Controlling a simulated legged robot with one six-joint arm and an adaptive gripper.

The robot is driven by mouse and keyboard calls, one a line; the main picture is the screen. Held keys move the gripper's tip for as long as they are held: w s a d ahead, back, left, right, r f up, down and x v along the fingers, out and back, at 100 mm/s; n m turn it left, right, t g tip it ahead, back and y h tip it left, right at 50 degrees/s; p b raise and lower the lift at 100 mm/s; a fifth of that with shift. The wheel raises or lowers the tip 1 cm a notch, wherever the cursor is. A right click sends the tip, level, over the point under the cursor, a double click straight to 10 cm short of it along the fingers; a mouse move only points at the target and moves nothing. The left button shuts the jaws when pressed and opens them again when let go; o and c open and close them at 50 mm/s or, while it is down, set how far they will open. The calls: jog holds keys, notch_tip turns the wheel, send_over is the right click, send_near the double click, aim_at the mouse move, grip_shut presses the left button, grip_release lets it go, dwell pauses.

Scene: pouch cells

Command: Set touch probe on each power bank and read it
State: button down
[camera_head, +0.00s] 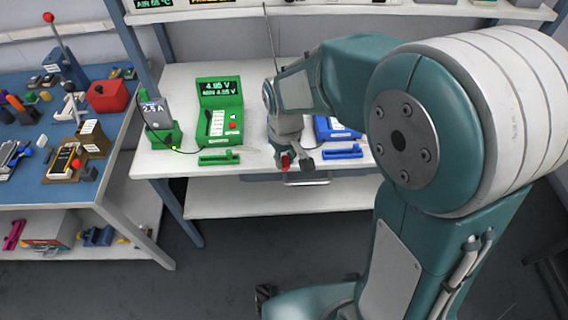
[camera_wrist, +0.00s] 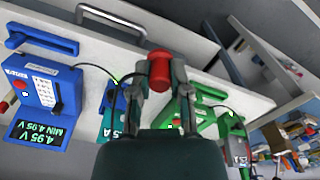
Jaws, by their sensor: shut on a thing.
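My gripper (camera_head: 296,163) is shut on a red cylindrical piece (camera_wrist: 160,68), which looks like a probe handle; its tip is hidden. It is over the table's front edge, between the two meters. The green meter (camera_head: 220,115) reads 4.95 V, MIN 4.95 V. A grey power bank (camera_head: 155,108) stands upright in a green stand (camera_head: 165,136) left of it. The blue meter (camera_wrist: 42,85) reads 4.95 V, MIN 4.95 V; my arm partly hides it in the head view. A blue stand (camera_wrist: 112,110) with a partly hidden power bank is beside it in the wrist view.
An empty-looking green cradle (camera_head: 218,158) and a blue cradle (camera_head: 342,152) lie along the white table's front edge (camera_head: 250,174). Thin black cables run across the tabletop. A blue bench (camera_head: 60,190) with clutter stands at the left. Floor in front is clear.

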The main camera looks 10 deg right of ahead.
jog(key=shift+s+r, duration=0.15)
jog(key=shift+r, duration=0.2)
jog(key=shift+a+r, duration=0.2)
jog(key=shift+r, duration=0.45)
jog(key=shift+a+r, duration=0.2)
jog(key=shift+r, duration=0.4)
jog(key=shift+d+r, duration=0.15)
jog(key=shift+r, duration=0.85)
jog(key=shift+d+r, duration=0.15)
jog(key=shift+r, duration=0.85)
jog(key=shift+a, duration=0.15)
jog(key=shift+w, duration=0.45)
jog(key=w+d, duration=0.2)
jog(key=w, duration=0.9)
jog(key=w+d, duration=0.2)
jog(key=w, duration=0.9)
jog(key=shift+w+d+f, duration=0.15)
jog(key=shift+w+d, duration=0.05)
